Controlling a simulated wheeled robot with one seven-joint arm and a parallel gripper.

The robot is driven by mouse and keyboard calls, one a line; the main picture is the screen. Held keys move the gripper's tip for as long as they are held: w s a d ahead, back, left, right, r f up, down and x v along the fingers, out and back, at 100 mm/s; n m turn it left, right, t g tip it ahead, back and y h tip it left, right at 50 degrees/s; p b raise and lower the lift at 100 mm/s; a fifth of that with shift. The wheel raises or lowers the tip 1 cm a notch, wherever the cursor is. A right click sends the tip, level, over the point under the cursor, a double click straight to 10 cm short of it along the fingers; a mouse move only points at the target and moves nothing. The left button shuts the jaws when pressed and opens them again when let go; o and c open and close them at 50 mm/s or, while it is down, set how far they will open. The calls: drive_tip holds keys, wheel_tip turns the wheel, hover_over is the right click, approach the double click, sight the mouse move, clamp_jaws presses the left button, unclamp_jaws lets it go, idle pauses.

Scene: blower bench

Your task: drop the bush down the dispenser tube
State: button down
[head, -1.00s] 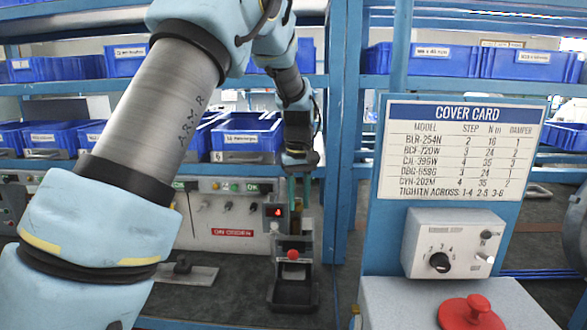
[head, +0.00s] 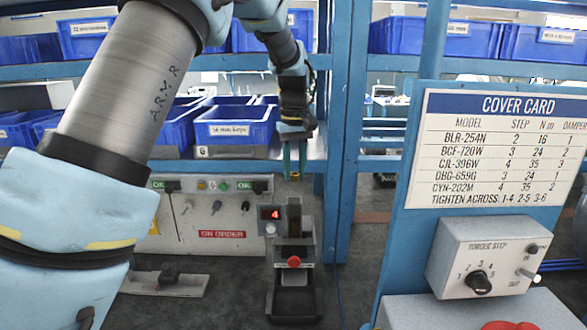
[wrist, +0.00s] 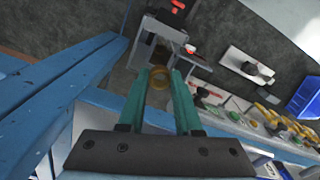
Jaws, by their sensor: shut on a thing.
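My gripper (head: 294,174) points down with teal fingers, shut on a small brass-coloured bush (head: 295,177). In the wrist view the bush (wrist: 158,79) shows as a ring between the fingertips. The dispenser (head: 292,255) stands on the bench below, with a dark upright tube (head: 294,215), a red knob (head: 293,261) and a black tray at its foot. In the head view the bush is above the tube's top with a visible gap. How well the two line up in depth I cannot tell.
A switch panel (head: 205,215) is behind, left of the dispenser. Blue bins (head: 235,125) fill the shelf behind my gripper. A blue post (head: 345,130) and the cover card board (head: 490,150) are to the right.

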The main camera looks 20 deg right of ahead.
sight(295, 181)
drive_tip(key=shift+s+f+b, duration=0.1)
drive_tip(key=shift+f+b, duration=1.2)
drive_tip(key=shift+f, duration=1.55)
drive_tip(key=c, duration=0.5)
unclamp_jaws()
drive_tip(key=shift+r, duration=0.1)
wheel_tip(295, 181, up, 11)
drive_tip(key=b, duration=0.3)
drive_tip(key=shift+a+f, duration=0.1)
drive_tip(key=shift+f, duration=0.1)
